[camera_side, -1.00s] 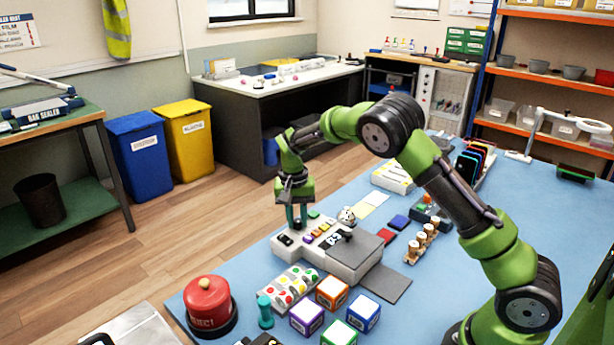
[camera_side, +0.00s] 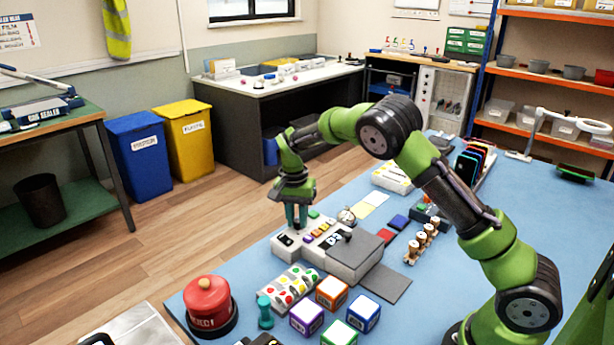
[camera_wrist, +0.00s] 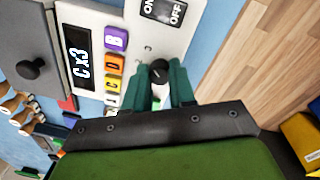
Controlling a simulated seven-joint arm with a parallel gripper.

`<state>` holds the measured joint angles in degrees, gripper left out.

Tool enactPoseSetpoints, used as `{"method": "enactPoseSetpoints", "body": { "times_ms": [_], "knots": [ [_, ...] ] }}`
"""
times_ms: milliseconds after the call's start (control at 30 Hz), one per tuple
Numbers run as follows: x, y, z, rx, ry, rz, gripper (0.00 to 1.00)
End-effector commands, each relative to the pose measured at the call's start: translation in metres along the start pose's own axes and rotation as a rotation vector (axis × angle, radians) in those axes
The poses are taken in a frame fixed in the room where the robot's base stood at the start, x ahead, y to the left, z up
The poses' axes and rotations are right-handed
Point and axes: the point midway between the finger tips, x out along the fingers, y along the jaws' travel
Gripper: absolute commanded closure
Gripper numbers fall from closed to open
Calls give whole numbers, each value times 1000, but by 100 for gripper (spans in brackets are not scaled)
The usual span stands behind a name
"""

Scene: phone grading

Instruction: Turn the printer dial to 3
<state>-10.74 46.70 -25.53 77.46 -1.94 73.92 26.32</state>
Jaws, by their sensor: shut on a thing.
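The printer (camera_side: 349,271) is a pale box with a grey lid on the blue table in the side view. In the wrist view its dark display (camera_wrist: 78,57) reads "C x3". The dark round dial (camera_wrist: 159,71) has a light pointer mark and sits beside the ON/OFF switch (camera_wrist: 163,11). My gripper (camera_wrist: 156,84) is shut on the dial, with one green finger on each side of it. In the side view my gripper (camera_side: 297,218) points down at the printer's left end, and its fingers hide the dial there.
Coloured buttons (camera_wrist: 115,63) lie between display and dial. A black knob (camera_wrist: 31,69) stands on the grey lid. A sheet of colour stickers (camera_side: 290,286), several labelled cubes (camera_side: 331,292) and a red button (camera_side: 208,300) are in front. Wooden stamps (camera_side: 424,240) stand to the right.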

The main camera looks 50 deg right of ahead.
Motion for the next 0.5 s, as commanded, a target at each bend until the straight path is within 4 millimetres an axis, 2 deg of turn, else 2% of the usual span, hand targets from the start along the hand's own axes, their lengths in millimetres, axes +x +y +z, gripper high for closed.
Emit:
{"method": "enactPoseSetpoints", "body": {
  "times_ms": [33,67,200,233,500],
  "knots": [
    [-1,0,0,3,-1,-1,100],
    [-1,0,0,3,-1,-1,74],
    [-1,0,0,2,-1,-1,52],
    [-1,0,0,1,-1,-1,50],
    [-1,0,0,0,0,-1,50]
  ]
}}
